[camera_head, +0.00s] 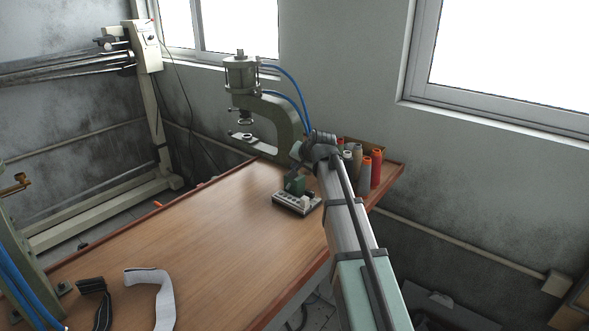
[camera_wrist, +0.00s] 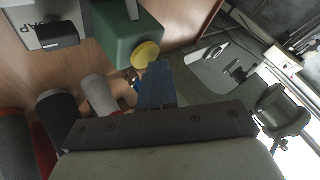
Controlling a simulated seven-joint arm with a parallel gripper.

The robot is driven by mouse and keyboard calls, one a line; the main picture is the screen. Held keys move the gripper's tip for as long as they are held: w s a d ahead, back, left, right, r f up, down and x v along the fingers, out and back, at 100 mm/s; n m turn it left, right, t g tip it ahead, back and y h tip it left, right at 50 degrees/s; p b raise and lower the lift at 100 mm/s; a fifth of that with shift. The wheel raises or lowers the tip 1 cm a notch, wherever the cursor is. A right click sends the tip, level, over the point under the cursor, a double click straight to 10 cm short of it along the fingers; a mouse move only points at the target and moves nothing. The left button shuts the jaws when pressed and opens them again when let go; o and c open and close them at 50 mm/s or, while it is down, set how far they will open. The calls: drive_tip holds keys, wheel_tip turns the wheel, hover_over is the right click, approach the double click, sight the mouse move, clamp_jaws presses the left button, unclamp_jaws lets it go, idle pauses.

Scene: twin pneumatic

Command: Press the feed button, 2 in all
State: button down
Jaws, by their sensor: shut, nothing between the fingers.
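In the head view a small white control unit (camera_head: 290,204) with a green box (camera_head: 295,185) on it sits near the right edge of the wooden table. In the wrist view the green box (camera_wrist: 122,30) has a round yellow cap (camera_wrist: 146,55) on its side. The white panel (camera_wrist: 25,28) beside it carries lettering, only partly in view, and a black block (camera_wrist: 57,36). I cannot tell which part is the feed button. My gripper (camera_wrist: 158,72) is shut and empty, its fingertips close to the yellow cap; I cannot tell whether they touch. My arm partly hides this area in the head view.
Several thread spools (camera_head: 376,168) stand close behind and right of my wrist. A pneumatic press (camera_head: 280,110) with blue hoses stands at the table's back edge. Black and white straps (camera_head: 160,295) lie at front left. The table's middle (camera_head: 190,225) is clear.

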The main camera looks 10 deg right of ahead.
drive_tip(key=shift+r, duration=1.3)
wheel_tip(320, 180, up, 5)
idle(0.5)
idle(0.5)
